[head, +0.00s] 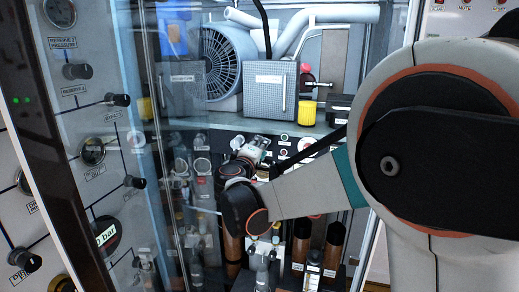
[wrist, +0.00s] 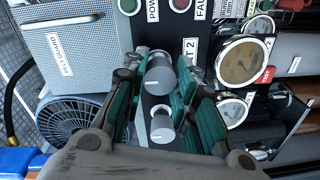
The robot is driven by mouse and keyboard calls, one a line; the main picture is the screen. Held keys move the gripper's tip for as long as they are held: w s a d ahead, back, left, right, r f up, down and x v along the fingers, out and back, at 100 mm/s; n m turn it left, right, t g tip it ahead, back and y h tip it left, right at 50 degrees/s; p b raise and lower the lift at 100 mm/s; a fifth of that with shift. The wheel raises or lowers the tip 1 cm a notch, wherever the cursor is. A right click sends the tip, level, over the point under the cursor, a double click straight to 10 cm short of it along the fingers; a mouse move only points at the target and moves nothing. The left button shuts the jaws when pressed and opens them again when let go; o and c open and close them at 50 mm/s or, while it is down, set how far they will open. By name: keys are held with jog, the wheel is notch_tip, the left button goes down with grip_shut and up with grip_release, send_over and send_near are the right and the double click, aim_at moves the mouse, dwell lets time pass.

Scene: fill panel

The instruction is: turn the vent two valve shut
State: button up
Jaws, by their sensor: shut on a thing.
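My gripper (wrist: 165,64) has its green-padded fingers on both sides of a grey knob (wrist: 160,78) on a dark panel strip, and is shut on it. A white pointer line shows on this knob. A label ending in "T 2" (wrist: 190,48) stands just right of the knob, partly hidden by a finger; the knob appears to be the vent two valve. A second, smaller grey knob (wrist: 162,127) sits below it between the fingers, nearer the palm. In the head view my gripper (head: 262,146) reaches the panel at the back; the knob cannot be made out there.
Round gauges (wrist: 241,62) stand close to the right of the fingers. Green and red buttons (wrist: 128,6) are above. A grey perforated box (wrist: 66,52) and a fan (wrist: 72,118) are at left. A glass door (head: 150,120) stands left of my arm.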

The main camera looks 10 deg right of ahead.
jog(key=shift+f, duration=0.1)
jog(key=o, duration=1)
jog(key=shift+o, duration=0.2)
jog(key=shift+r, duration=0.2)
